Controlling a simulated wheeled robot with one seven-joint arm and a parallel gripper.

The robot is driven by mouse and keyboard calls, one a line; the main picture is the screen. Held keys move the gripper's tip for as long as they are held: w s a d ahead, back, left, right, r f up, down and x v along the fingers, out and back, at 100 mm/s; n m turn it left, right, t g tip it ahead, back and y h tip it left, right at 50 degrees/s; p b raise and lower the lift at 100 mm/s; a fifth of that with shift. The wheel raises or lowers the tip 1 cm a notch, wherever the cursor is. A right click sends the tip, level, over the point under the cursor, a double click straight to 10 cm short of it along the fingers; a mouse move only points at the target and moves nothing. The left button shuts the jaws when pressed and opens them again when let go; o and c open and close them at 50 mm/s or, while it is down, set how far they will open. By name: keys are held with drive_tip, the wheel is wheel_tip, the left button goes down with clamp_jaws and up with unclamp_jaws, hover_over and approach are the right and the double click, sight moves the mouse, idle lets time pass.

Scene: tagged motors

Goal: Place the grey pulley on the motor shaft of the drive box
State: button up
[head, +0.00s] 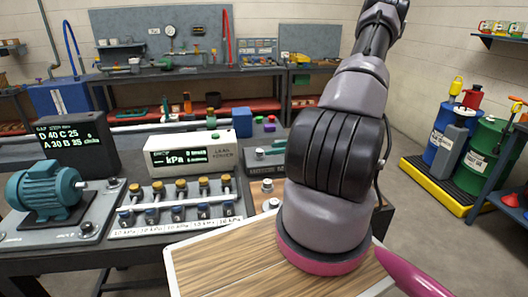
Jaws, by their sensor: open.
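My arm rises through the right middle of the head view and leaves at the top edge; my gripper is out of view. A teal motor (45,192) with a short shaft to its right sits on a grey plate at the left of the bench. A low dark grey box (264,160) stands on the bench, partly behind my arm. I cannot tell which of these is the drive box. Two small grey round parts, one farther (267,186) and one nearer (269,205), lie left of my arm. I cannot tell whether either is the grey pulley.
A black display (76,142) and a white kPa display (191,153) stand on the bench. A rack of several yellow-capped and blue fittings (178,200) is in front. Drums (484,148) stand on a yellow pallet at the right. Grey floor is clear between bench and pallet.

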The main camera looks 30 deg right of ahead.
drive_tip(key=v, duration=0.5)
drive_tip(key=shift+w, duration=0.1)
drive_tip(key=w+d+r+m+h, duration=0.1)
drive_tip(key=w+d+r+h, duration=0.1)
drive_tip(key=w+r+h, duration=0.3)
drive_tip(key=w+d+r+m+h, duration=0.1)
drive_tip(key=w+d+r+h, duration=0.1)
drive_tip(key=r, duration=0.4)
drive_tip(key=s+a+r+m+g+h, duration=0.1)
drive_tip(key=a+r+m+h, duration=0.1)
drive_tip(key=r, duration=0.6)
drive_tip(key=s+a+r+m+g+h, duration=0.1)
drive_tip(key=s+a+r+m+h, duration=0.15)
drive_tip(key=r, duration=0.55)
drive_tip(key=s+a+r+m+y, duration=0.2)
drive_tip(key=s+a+r, duration=0.3)
drive_tip(key=s+a, duration=0.6)
drive_tip(key=s+a+r+m+g+y, duration=0.1)
drive_tip(key=s+a+r+m+y, duration=0.2)
drive_tip(key=s+a+r, duration=0.3)
drive_tip(key=s+a, duration=0.5)
drive_tip(key=shift+r+m, duration=0.15)
drive_tip(key=shift+m, duration=0.2)
